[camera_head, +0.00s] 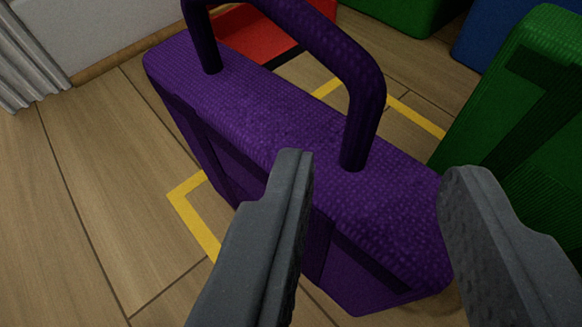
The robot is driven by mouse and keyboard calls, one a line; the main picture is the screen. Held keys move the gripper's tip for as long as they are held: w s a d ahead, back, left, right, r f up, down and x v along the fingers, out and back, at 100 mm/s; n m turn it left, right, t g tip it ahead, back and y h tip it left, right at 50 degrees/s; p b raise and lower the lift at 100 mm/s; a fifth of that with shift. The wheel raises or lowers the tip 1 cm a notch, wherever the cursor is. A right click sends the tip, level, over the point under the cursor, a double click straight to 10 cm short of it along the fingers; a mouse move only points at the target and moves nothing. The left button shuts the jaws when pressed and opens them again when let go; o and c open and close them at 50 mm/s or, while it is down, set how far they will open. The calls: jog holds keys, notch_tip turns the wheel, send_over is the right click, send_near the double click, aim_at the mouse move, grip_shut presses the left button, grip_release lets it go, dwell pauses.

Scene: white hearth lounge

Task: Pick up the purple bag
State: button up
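The purple bag (264,115) stands upright on the wooden floor in the middle of the view. Its thick purple handle (345,52) arches above its top, and the top of the arch is cut off by the frame edge. My gripper (375,175) is open, with its two grey fingers wide apart. The left finger overlaps the bag's near side in the picture, and the right finger lies by its right end. Nothing is held between the fingers. I cannot tell whether either finger touches the bag.
A green bag (535,85) stands close at the right. A red thing (250,38) is behind the purple bag, with green and blue things (500,30) at the back. Yellow tape (187,205) marks the floor. A white wall and grey curtain are at upper left. The left floor is clear.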

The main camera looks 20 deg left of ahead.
aim_at(357, 140)
jog(key=b+x, duration=0.1)
jog(key=x, duration=0.1)
jog(key=b+x, duration=0.1)
jog(key=x, duration=0.1)
jog(key=shift+w+a+f, duration=0.1)
jog(key=shift+w+a, duration=0.15)
jog(key=shift+w, duration=0.3)
grip_shut()
